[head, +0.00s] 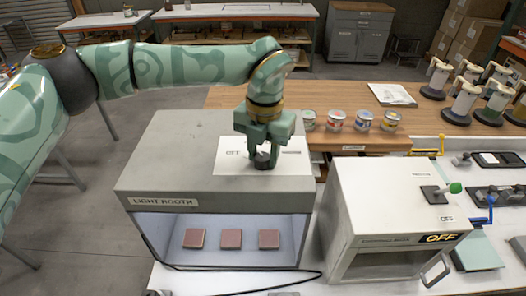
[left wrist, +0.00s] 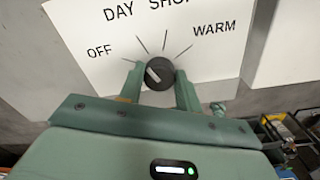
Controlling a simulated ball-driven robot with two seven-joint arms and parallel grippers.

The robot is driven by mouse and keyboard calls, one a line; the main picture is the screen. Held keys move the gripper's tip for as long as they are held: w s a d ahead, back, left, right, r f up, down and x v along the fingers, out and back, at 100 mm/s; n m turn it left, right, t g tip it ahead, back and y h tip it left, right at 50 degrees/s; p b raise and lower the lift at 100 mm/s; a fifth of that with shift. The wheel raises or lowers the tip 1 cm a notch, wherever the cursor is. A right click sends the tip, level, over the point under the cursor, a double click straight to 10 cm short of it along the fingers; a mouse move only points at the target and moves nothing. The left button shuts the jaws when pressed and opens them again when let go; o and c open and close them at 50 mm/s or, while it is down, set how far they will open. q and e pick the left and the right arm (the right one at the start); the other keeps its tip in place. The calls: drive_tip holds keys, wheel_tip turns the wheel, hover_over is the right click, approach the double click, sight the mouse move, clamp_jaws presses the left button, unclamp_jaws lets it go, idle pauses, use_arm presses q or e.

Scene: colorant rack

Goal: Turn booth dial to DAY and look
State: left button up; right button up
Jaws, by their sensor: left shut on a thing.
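The light booth (head: 150,165) is a grey box with a lit interior and three reddish-brown square samples (head: 231,238) inside. A white dial plate (head: 222,160) lies on its top. In the left wrist view the plate (left wrist: 85,40) reads OFF, DAY, a partly cut-off SHOP and WARM, with a line for each. My left gripper (head: 263,160) points down over the plate. Its fingers are shut on the black dial (left wrist: 159,73), one on each side. The dial's pale pointer slants up-left, toward the OFF and DAY side; I cannot tell which line it meets. My right gripper is out of view.
Several small paint cans (head: 336,120) stand behind on a wooden surface. A black cable (head: 300,275) runs along the table front.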

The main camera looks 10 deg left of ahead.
sight(265, 156)
use_arm(q)
drive_tip(key=shift+w+r+m, duration=0.1)
drive_tip(key=shift+r+m, duration=0.05)
drive_tip(key=shift+m, duration=0.35)
drive_tip(key=o, duration=1)
wheel_tip(265, 156, up, 16)
drive_tip(key=b, duration=0.1)
drive_tip(key=shift+d, duration=0.2)
